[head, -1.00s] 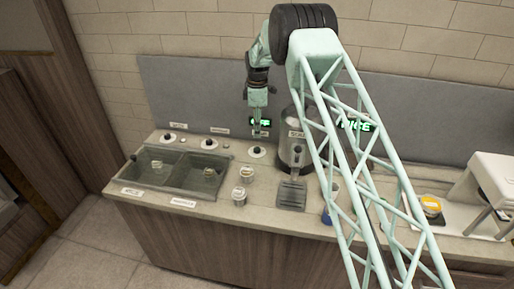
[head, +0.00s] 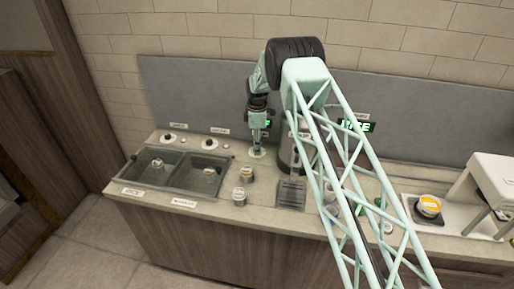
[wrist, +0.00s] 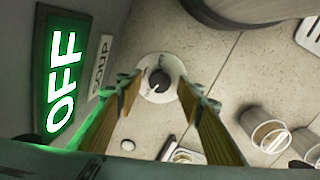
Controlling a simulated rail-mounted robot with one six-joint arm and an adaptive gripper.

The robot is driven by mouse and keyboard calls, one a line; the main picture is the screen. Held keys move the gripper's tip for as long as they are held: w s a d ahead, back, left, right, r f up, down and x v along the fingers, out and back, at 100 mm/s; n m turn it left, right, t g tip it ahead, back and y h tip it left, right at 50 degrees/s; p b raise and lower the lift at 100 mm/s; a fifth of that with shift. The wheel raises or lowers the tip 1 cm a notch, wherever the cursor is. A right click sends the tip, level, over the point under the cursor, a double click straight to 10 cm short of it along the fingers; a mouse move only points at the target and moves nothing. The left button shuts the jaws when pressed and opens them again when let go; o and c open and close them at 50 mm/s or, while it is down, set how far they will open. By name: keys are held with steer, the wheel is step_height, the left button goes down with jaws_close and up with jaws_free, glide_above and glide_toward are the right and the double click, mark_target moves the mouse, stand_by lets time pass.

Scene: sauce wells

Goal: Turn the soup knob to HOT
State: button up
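The soup knob (wrist: 158,80) is a small dark knob on a round white dial, below the "SOUP" label (wrist: 101,60) in the wrist view. The green soup display (wrist: 62,75) reads "OFF". My gripper (wrist: 160,88) is open, its two fingers on either side of the knob in the wrist view, with gaps showing on both sides. In the head view my gripper (head: 257,150) points down at the soup dial (head: 257,154) and hides most of it. I cannot tell whether the fingertips are level with the knob.
The soup pot (head: 287,152) stands close to the right of my gripper. Two sauce wells (head: 176,178) with more dials behind them are at the left. Cups (head: 239,197) stand in front of my gripper. A "RICE" display (head: 357,126) is further right.

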steer(key=shift+f, duration=0.35)
steer(key=shift+c, duration=0.7)
steer(key=c, duration=0.7)
steer(key=shift+c, duration=0.2)
